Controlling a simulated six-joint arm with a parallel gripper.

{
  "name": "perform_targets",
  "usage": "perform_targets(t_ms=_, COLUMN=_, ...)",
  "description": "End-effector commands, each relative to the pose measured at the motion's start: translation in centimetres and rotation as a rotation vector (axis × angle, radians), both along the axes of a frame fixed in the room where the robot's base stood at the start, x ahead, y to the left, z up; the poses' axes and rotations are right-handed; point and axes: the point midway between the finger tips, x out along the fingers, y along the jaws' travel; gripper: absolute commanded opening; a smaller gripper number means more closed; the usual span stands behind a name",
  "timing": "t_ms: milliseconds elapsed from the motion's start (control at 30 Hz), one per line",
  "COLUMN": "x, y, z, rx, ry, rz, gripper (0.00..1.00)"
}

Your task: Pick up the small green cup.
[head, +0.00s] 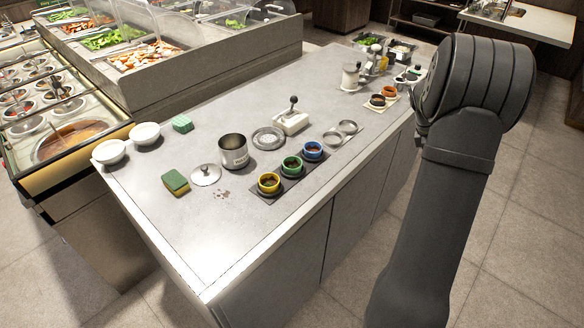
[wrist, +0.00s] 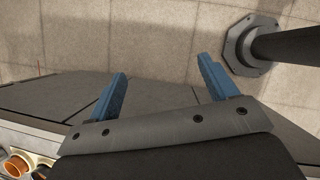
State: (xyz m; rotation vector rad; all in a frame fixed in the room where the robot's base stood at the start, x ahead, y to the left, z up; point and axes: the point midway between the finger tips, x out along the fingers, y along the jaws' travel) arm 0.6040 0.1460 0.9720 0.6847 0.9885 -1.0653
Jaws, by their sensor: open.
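The small green cup (head: 292,165) stands upright on a dark tray (head: 290,185) near the counter's front edge. It sits between a yellow cup (head: 268,184) on its left and a blue cup (head: 313,151) on its right, and dark contents show inside it. My gripper (wrist: 160,84) shows in the wrist view with two blue fingers spread wide apart and nothing between them. It points at the tiled floor beside the counter, far from the green cup. In the head view my arm hides the gripper.
A metal pot (head: 234,152), its lid (head: 206,175), a sponge (head: 175,182) and two white bowls (head: 146,133) stand left of the tray. The counter's front left area (head: 215,240) is clear.

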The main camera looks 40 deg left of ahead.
Motion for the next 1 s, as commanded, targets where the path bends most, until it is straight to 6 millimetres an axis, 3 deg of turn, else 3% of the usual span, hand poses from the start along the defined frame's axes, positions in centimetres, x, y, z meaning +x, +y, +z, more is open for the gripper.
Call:
perform_targets(t_ms=167, x=0.0, y=0.1, z=0.0, rx=0.002, ry=-0.001, rz=-0.001, gripper=0.78)
perform_targets(t_ms=267, x=-0.4, y=1.8, z=0.5, rx=0.024, ry=-0.015, rz=-0.028, gripper=0.78)
perform_targets(t_ms=367, x=-1.8, y=6.2, z=1.6, rx=0.084, ry=-0.048, rz=-0.103, gripper=0.78)
perform_targets(t_ms=467, x=-4.5, y=12.7, z=3.4, rx=0.178, ry=-0.079, rz=-0.228, gripper=0.78)
perform_targets(t_ms=600, x=-10.2, y=21.9, z=6.3, rx=0.31, ry=-0.084, rz=-0.427, gripper=0.78)
perform_targets(t_ms=700, x=-14.5, y=27.1, z=8.3, rx=0.377, ry=-0.063, rz=-0.553, gripper=0.78)
perform_targets(t_ms=833, x=-19.1, y=31.5, z=10.2, rx=0.424, ry=-0.029, rz=-0.674, gripper=0.78)
perform_targets(t_ms=1000, x=-21.9, y=33.7, z=11.1, rx=0.443, ry=-0.006, rz=-0.747, gripper=0.78)
